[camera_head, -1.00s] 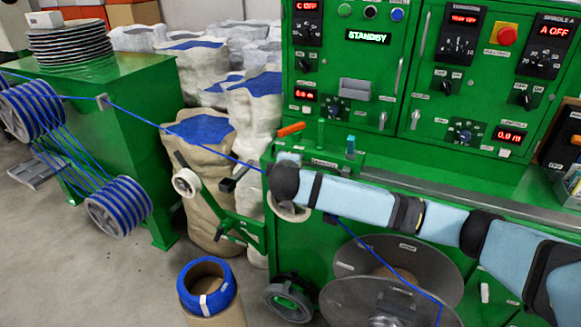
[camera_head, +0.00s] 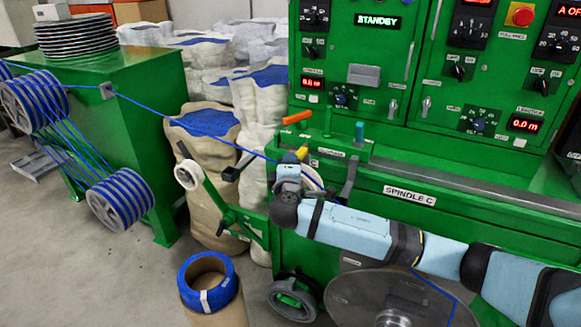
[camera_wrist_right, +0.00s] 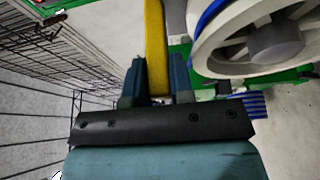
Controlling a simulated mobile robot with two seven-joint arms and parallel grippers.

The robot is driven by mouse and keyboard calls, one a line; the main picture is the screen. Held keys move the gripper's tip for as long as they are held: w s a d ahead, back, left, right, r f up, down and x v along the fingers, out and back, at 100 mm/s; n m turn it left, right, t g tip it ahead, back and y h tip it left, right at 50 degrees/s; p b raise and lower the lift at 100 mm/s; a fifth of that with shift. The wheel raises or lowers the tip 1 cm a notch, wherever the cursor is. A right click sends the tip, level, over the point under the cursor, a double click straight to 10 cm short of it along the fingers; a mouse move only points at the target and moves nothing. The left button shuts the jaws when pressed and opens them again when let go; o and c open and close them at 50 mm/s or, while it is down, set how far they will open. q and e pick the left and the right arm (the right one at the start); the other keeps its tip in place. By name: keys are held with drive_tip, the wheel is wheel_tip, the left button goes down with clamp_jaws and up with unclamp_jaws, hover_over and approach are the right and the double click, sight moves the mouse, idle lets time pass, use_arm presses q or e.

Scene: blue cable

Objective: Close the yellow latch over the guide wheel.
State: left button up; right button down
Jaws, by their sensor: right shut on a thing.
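The yellow latch (camera_head: 302,152) shows as a small yellow tip just above my right gripper (camera_head: 290,174) in the head view. In the right wrist view the latch is a long yellow bar (camera_wrist_right: 155,40) with its lower end between the blue fingers of my right gripper (camera_wrist_right: 156,78), which is shut on it. The guide wheel (camera_wrist_right: 250,38) is grey with blue cable in its groove and sits right beside the latch. In the head view the wheel (camera_head: 315,179) is mostly hidden behind my right gripper and arm. My left gripper is not in view.
The blue cable (camera_head: 200,135) runs from the left spools to the wheel. A green machine (camera_head: 455,215) stands behind my right arm. An orange handle (camera_head: 297,117) and a teal-tipped lever (camera_head: 359,132) stand above the wheel. A wire mesh (camera_wrist_right: 80,55) is left in the wrist view.

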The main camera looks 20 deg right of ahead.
drive_tip(key=c, duration=1)
unclamp_jaws()
drive_tip(key=shift+f, duration=0.1)
